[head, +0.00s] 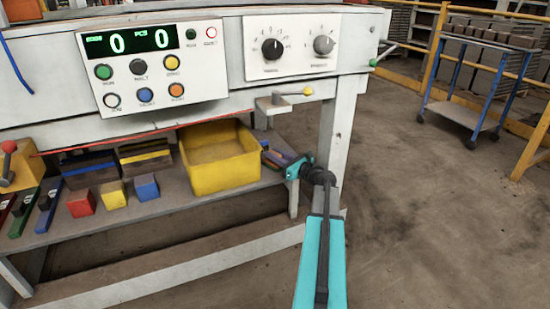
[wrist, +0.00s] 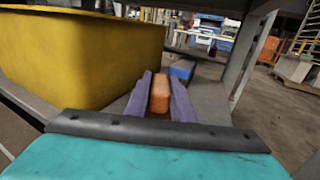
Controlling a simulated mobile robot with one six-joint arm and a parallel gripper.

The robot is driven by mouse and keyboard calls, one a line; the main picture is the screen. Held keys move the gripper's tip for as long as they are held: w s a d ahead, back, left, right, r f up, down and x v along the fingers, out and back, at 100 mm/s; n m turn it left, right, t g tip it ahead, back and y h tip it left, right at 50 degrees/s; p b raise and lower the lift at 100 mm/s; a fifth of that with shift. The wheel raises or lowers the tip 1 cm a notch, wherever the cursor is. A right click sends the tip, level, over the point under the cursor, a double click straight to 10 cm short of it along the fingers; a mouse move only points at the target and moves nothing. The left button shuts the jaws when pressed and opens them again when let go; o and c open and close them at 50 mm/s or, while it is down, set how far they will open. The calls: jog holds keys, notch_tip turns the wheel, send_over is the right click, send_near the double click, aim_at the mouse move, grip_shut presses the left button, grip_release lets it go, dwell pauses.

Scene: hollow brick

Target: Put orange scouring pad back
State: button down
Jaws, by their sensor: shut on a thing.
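The orange scouring pad (wrist: 159,94) shows in the wrist view as an orange block between the two purple-grey fingers of my gripper (wrist: 160,88). My gripper is shut on it, with a finger along each side. In the head view my gripper (head: 284,157) reaches in over the right end of the lower shelf (head: 215,200), just right of the yellow bin (head: 222,178). The pad cannot be clearly made out there. In the wrist view the yellow bin (wrist: 60,55) stands close on the left. Whether the pad touches the shelf is unclear.
A blue block (wrist: 183,69) lies on the shelf beyond the fingertips. A table leg (wrist: 250,48) rises close on the right. Red, yellow and blue cubes (head: 114,195) stand left of the bin. A bracket (head: 275,104) hangs above; open floor lies right.

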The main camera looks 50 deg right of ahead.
jog(key=shift+f, duration=0.1)
jog(key=c, duration=1.5)
grip_release()
jog(key=shift+c, duration=0.2)
jog(key=shift+s+r, duration=0.2)
jog(key=shift+s, duration=0.1)
jog(key=s+p, duration=0.4)
jog(key=s, duration=0.7)
jog(key=shift+s, duration=0.2)
jog(key=shift+f, duration=0.1)
